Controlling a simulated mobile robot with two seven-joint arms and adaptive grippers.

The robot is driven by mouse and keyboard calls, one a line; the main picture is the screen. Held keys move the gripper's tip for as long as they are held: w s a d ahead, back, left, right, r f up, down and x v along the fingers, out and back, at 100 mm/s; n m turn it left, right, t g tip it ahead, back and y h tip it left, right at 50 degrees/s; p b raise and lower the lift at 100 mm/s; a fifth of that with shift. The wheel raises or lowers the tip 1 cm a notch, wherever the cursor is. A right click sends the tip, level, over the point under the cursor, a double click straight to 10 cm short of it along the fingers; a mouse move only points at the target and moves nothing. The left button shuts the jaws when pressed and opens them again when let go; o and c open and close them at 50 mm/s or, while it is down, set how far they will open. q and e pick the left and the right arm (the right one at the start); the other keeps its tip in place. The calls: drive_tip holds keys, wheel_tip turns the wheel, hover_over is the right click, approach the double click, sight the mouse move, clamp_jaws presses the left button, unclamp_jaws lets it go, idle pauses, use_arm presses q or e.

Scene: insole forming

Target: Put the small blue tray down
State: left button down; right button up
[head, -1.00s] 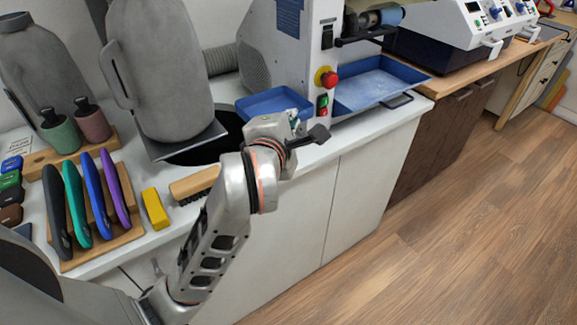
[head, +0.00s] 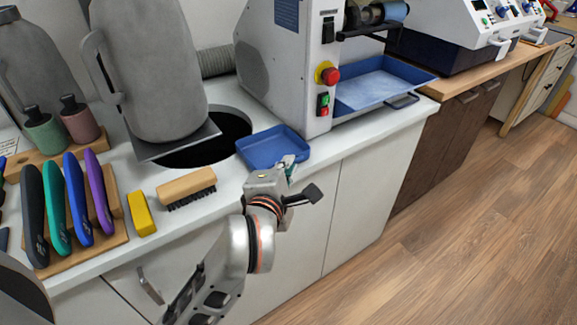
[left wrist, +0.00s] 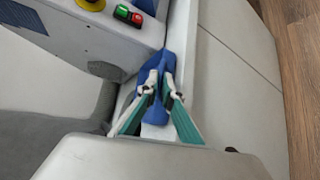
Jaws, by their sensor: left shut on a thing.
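The small blue tray (head: 268,149) is a shallow, square-looking tray at the counter's front edge, left of the grey machine's switches. It looks about level, low over or on the counter; I cannot tell whether it touches. My left gripper (head: 288,163) is shut on its near right rim. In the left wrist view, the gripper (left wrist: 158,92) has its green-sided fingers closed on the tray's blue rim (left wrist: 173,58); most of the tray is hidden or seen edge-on. My right gripper is not in view.
The white counter (head: 232,190) has a dark round hole (head: 235,128) behind the tray. The grey machine (head: 285,60) stands right of it, with a larger blue tray (head: 372,90). A brush (head: 187,184) and yellow block (head: 142,214) lie left. Little counter is free.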

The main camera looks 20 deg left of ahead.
use_arm(q)
drive_tip(key=c, duration=2.2)
unclamp_jaws()
drive_tip(key=shift+c, duration=0.2)
